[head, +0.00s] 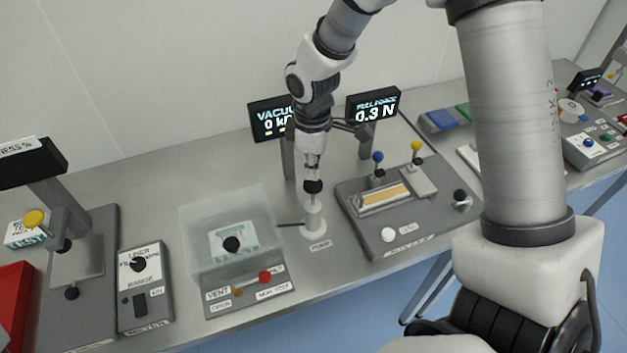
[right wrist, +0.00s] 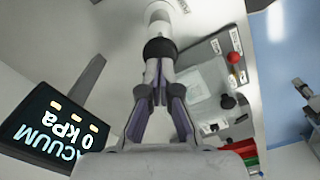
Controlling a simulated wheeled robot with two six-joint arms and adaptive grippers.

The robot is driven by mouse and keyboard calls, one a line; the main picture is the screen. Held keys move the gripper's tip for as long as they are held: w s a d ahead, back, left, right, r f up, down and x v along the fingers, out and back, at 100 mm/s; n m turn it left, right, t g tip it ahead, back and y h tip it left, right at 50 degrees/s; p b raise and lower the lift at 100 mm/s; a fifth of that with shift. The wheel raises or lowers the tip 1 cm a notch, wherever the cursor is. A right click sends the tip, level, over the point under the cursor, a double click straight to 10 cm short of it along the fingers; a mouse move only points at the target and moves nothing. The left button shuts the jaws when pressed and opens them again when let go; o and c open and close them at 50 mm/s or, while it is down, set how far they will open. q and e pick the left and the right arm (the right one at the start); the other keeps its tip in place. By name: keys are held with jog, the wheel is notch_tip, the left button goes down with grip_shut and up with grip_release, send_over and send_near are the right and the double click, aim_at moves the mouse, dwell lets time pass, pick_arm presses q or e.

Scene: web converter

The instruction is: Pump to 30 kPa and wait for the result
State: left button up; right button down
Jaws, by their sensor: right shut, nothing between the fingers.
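The hand pump (head: 314,218) is a white upright cylinder with a black knob (head: 313,187) on top, standing beside the clear vacuum chamber (head: 190,225). My right gripper (head: 313,174) points down just above the knob. In the right wrist view its fingers (right wrist: 158,92) are shut and empty, with the black knob (right wrist: 160,50) just past their tips; whether they touch is unclear. The vacuum display (head: 266,117) is partly hidden by my arm; in the right wrist view the display (right wrist: 55,125) reads 0 kPa. My left gripper is not in view.
The chamber base has a red knob (head: 265,277) and a brass one beside the vent label. Right of the pump is a grey tester (head: 385,237) with levers; a display (head: 373,105) behind reads 0.3 N. A range box (head: 146,285) stands left.

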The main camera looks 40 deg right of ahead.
aim_at(313, 183)
dwell(0.3)
jog(key=shift+s+f+b, duration=0.1)
jog(key=shift+f+b, duration=1.4)
jog(key=shift+f, duration=1.25)
notch_tip(313, 183, up, 6)
jog(key=p, duration=0.5)
jog(key=shift+f+p, duration=0.1)
jog(key=shift+p, duration=0.25)
jog(key=shift+f, duration=0.1)
jog(key=shift+f, duration=0.2)
jog(key=shift+f+b, duration=1.65)
jog(key=shift+f, duration=0.85)
notch_tip(313, 183, up, 6)
jog(key=p, duration=0.5)
jog(key=shift+f, duration=0.3)
jog(key=shift+f, duration=0.15)
